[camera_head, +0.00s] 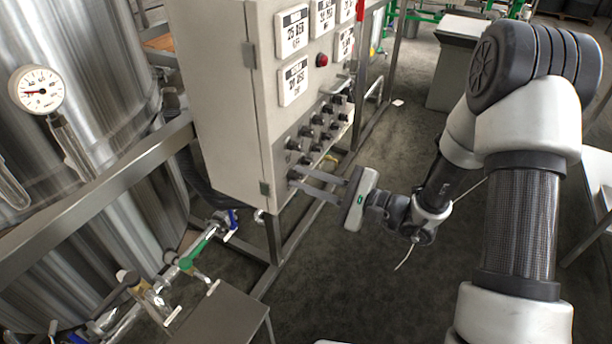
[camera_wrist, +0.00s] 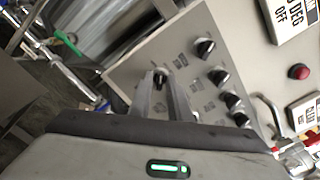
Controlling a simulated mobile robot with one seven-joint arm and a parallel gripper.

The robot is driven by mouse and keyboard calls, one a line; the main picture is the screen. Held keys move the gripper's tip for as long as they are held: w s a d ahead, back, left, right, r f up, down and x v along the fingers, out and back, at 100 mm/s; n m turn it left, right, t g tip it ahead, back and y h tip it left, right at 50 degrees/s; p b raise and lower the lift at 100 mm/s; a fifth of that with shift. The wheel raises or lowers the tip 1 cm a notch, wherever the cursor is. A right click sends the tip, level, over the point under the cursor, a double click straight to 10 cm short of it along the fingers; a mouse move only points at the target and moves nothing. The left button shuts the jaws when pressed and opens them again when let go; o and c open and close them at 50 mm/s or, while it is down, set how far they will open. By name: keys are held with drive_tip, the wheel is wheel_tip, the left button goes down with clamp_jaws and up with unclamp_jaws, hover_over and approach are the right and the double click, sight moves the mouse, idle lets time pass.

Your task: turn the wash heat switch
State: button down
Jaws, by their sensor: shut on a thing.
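The grey control cabinet (camera_head: 225,110) carries several black rotary switches on its lower panel. The labels are too small to read, so I cannot confirm which one is the wash heat switch. My gripper (camera_head: 294,179) reaches the panel from the right, at the switch in the lower near corner. In the wrist view my gripper (camera_wrist: 161,82) is shut on that black switch (camera_wrist: 160,77), whose top shows between the fingertips. The fingers hide most of it, and I cannot tell its exact angle.
Other switches (camera_wrist: 204,48) sit close beside the fingers. Displays (camera_head: 292,30) and a red button (camera_head: 321,60) are above. Steel tanks (camera_head: 75,130) and pipes with a green valve handle (camera_head: 197,250) are at left. Floor right of the cabinet is open.

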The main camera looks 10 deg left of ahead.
drive_tip(key=m+p, duration=0.2)
drive_tip(key=m, duration=0.1)
drive_tip(key=shift+r+m, duration=0.1)
drive_tip(key=shift+m, duration=0.2)
drive_tip(key=shift+m+p, duration=0.35)
drive_tip(key=shift+m, duration=0.25)
drive_tip(key=c, duration=1.9)
unclamp_jaws()
drive_tip(key=shift+o, duration=0.2)
drive_tip(key=shift+d, duration=0.15)
drive_tip(key=p+v, duration=0.1)
drive_tip(key=v, duration=1.6)
